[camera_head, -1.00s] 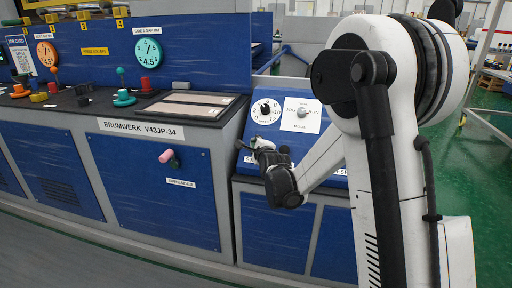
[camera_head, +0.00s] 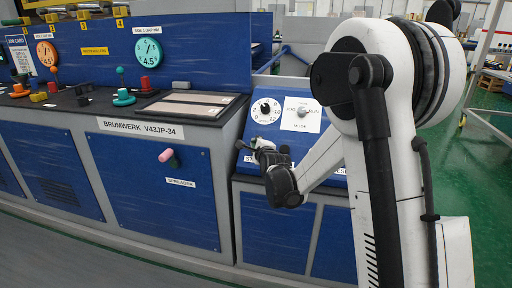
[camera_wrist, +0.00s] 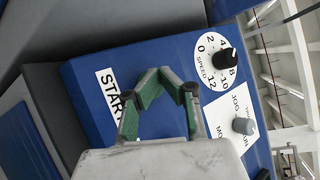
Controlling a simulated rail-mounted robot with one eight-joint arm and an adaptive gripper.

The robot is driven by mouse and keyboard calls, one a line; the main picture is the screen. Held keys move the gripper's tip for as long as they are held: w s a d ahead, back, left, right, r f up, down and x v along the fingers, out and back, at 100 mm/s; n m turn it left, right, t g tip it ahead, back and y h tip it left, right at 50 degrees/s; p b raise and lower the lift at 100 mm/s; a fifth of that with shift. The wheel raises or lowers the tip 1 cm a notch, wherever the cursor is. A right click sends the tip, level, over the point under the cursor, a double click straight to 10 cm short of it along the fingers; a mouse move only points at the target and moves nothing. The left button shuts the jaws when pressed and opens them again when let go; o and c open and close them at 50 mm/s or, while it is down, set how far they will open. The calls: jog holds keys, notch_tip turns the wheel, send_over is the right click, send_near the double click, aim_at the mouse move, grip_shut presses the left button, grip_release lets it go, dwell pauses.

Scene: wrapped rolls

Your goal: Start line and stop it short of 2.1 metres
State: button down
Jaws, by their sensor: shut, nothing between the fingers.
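The blue control panel (camera_wrist: 85,68) fills the middle of the wrist view. Its white START label (camera_wrist: 112,95) lies left of my gripper (camera_wrist: 168,88); any button beside it is hidden behind the fingers. The speed dial (camera_wrist: 204,43) has a black knob (camera_wrist: 226,58). The mode selector (camera_wrist: 243,126) is a grey knob on a white plate. In the head view, the speed dial (camera_head: 265,108) and mode knob (camera_head: 302,112) sit above my gripper (camera_head: 254,146). My gripper is shut and empty, with green-lined fingers, close over the panel; contact cannot be told.
The long blue machine (camera_head: 60,150) stands left, with a pink handle (camera_head: 166,155), orange dial (camera_head: 46,53), teal dial (camera_head: 149,51) and several coloured knobs. My arm covers the panel's right side in the head view. Green floor (camera_head: 480,155) is open at right.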

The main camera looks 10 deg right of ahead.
jog(key=shift+w+d+f+b, duration=0.3)
jog(key=shift+w+f+b, duration=0.25)
jog(key=shift+f, duration=0.15)
dwell(1.3)
jog(key=shift+s+r, duration=0.1)
jog(key=shift+s+a+r+p, duration=0.2)
jog(key=shift+s+r+p, duration=0.15)
jog(key=shift+r, duration=0.1)
jog(key=shift+s+a+r+p, duration=0.25)
jog(key=shift+s+r, duration=0.1)
jog(key=shift+r, duration=0.1)
jog(key=s+r, duration=0.1)
jog(key=s+a+r+p, duration=0.1)
jog(key=r+p, duration=0.1)
jog(key=r, duration=0.1)
jog(key=shift+s+a, duration=0.25)
jog(key=shift+s, duration=0.15)
dwell(0.7)
